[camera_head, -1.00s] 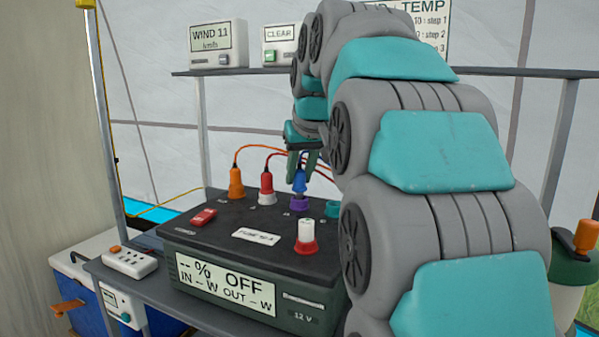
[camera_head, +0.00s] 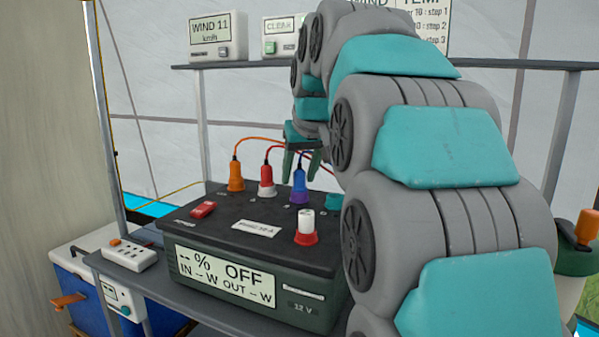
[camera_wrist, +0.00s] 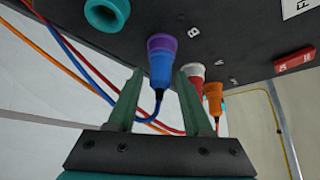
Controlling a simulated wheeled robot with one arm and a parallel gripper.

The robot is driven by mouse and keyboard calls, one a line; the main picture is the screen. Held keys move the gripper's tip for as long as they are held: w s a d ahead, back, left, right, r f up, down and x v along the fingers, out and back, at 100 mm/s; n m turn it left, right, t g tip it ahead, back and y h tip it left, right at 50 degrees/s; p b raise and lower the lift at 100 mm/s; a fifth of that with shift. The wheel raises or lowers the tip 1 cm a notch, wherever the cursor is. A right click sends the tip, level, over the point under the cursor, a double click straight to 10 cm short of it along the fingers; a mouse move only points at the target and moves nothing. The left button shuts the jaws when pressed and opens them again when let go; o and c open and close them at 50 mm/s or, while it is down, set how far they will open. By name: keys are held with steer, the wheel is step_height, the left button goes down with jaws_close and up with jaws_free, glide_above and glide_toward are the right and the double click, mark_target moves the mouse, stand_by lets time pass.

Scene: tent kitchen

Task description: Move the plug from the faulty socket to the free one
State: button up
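A blue plug (camera_head: 299,181) sits upright in the purple socket (camera_head: 299,198) on top of the dark power box (camera_head: 250,301). In the wrist view the blue plug (camera_wrist: 160,68) meets the purple socket (camera_wrist: 162,42) with no gap showing. My gripper (camera_head: 301,174) is open, with a finger on each side of the plug's cable end; in the wrist view the fingertips (camera_wrist: 158,72) stand clear of it. A teal socket (camera_wrist: 107,13) is empty; in the head view it (camera_head: 333,201) is partly behind my arm. An orange plug (camera_head: 235,173) and a red plug (camera_head: 267,176) sit in their own sockets.
A white knob with a red base (camera_head: 305,228) stands near the box's front, and a red switch (camera_head: 203,210) at its left. Cables arch behind the plugs. A power strip (camera_head: 130,255) lies left of the box. A shelf (camera_head: 250,66) with displays runs behind.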

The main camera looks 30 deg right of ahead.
steer(key=shift+o, duration=0.8)
steer(key=v, duration=0.7)
steer(key=shift+s+r, duration=0.2)
steer(key=shift+r, duration=0.15)
